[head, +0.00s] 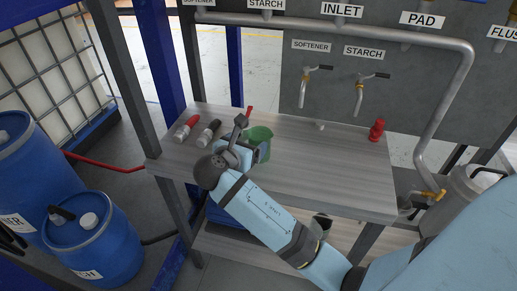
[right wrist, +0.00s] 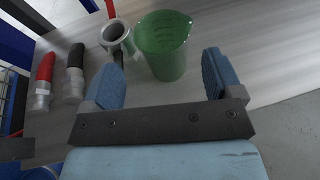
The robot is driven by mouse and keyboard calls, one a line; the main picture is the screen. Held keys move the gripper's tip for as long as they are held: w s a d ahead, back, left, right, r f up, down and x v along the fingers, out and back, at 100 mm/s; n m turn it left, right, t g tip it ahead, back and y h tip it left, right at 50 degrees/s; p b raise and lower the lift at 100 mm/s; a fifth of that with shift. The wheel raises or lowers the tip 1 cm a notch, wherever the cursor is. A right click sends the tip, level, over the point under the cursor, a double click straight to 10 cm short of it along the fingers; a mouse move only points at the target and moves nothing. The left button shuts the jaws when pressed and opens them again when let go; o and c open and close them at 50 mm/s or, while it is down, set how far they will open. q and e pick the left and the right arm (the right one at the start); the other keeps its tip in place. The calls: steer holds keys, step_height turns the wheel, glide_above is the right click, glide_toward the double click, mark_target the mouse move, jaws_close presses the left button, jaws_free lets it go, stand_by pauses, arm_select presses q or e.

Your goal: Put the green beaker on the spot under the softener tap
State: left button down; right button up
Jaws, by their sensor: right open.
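The green beaker (head: 263,136) stands upright on the grey wood-grain bench (head: 330,177), left of the middle. In the right wrist view the beaker (right wrist: 165,48) is just ahead of and partly between the fingertips of my open right gripper (right wrist: 162,68). I see a gap on both sides. In the head view my right gripper (head: 240,148) overlaps the beaker's left side. The softener tap (head: 304,92) hangs from the grey panel behind the bench, under its SOFTENER label (head: 311,46). A small pale object (head: 320,125) is on the bench's back edge near it.
A red-ended coupling (head: 187,128) and a black-ended one (head: 209,132) lie left of the gripper. A metal ring fitting (right wrist: 114,34) is close to the beaker. The starch tap (head: 359,97) and a red fitting (head: 377,131) are right. The bench middle is clear.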

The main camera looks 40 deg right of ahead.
mark_target(264, 130)
steer(key=x, duration=0.8)
steer(key=shift+d, duration=0.1)
steer(key=shift+s, duration=0.1)
steer(key=c, duration=1)
step_height(264, 130, up, 20)
steer(key=p, duration=0.2)
